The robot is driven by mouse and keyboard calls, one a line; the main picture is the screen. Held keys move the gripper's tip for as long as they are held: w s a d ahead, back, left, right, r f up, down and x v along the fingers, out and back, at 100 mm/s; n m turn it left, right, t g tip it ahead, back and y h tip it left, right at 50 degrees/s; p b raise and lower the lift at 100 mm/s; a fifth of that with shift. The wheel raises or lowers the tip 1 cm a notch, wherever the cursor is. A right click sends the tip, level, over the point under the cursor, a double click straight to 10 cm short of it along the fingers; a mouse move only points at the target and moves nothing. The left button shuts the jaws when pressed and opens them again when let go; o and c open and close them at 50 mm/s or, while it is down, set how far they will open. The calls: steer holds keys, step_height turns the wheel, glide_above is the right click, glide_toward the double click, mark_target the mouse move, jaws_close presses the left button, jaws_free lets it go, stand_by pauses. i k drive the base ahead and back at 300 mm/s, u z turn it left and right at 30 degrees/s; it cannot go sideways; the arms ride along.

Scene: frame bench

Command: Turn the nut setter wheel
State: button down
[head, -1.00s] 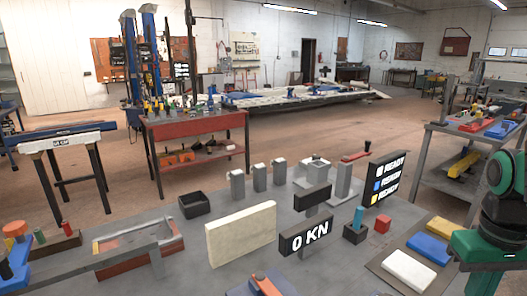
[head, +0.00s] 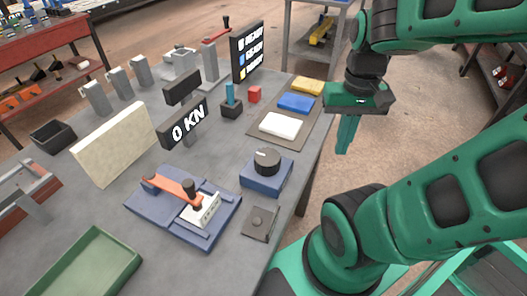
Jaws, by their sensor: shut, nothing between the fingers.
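I cannot tell for certain which part is the nut setter wheel. A round black knob (head: 267,158) sits on a blue block (head: 266,178) near the bench's right edge. Left of it, a blue plate (head: 150,208) carries an orange lever (head: 172,184) with a dark grip and a white slotted block (head: 202,209). A grey post with a red crank arm (head: 216,36) stands at the back. My gripper (head: 343,150) points down, shut and empty, beyond the bench's right edge, to the right of the black knob and apart from it.
A "0 KN" display (head: 184,124) and a cream panel (head: 116,143) stand upright. A green tray (head: 82,268) is at front left. A small grey plate (head: 259,222) lies in front of the knob.

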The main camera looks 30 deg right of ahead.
mark_target(267, 160)
steer(key=k, duration=0.5)
steer(key=u, duration=0.9)
steer(key=k, duration=1.05)
steer(key=z, duration=0.3)
steer(key=i, duration=1)
